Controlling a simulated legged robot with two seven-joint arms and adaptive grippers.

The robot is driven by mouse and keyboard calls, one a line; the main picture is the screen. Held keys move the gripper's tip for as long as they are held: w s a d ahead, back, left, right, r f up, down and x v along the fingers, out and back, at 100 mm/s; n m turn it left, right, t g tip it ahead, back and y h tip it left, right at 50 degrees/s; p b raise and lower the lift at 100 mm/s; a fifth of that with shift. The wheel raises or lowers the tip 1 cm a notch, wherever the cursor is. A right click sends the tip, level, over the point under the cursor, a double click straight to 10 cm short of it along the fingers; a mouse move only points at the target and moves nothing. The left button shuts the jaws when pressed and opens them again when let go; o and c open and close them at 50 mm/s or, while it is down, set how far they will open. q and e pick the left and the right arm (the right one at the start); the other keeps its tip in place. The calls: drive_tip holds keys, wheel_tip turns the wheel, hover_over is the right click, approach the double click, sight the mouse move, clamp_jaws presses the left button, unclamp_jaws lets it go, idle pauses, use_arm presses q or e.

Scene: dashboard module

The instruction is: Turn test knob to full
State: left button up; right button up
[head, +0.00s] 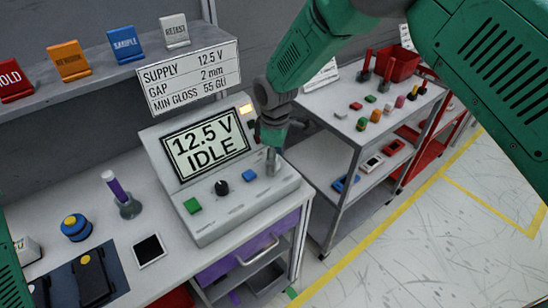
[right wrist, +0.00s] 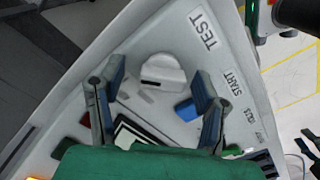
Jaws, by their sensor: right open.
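The dashboard console (head: 240,195) stands on the bench, its screen (head: 205,148) reading "12.5 V IDLE". In the right wrist view, a pale round knob (right wrist: 170,66) with a dark slot mark sits beside the TEST label (right wrist: 204,28). My right gripper (right wrist: 159,68) is open, its fingers on either side of this knob; contact cannot be told. In the head view my right gripper (head: 271,160) points down at the console's right end and hides that spot. A black knob (head: 222,188) is on the console front. My left gripper is out of view.
A green button (head: 193,206) and a blue button (head: 249,175) are on the console, the blue one close to my right gripper. A sign (head: 190,78) hangs behind the screen. A cart (head: 345,125) with small parts stands to the right. A purple drawer (head: 235,255) is below.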

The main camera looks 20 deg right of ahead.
drive_tip(key=shift+r, duration=0.35)
wheel_tip(320, 180, up, 11)
drive_tip(key=shift+r, duration=0.1)
idle(0.3)
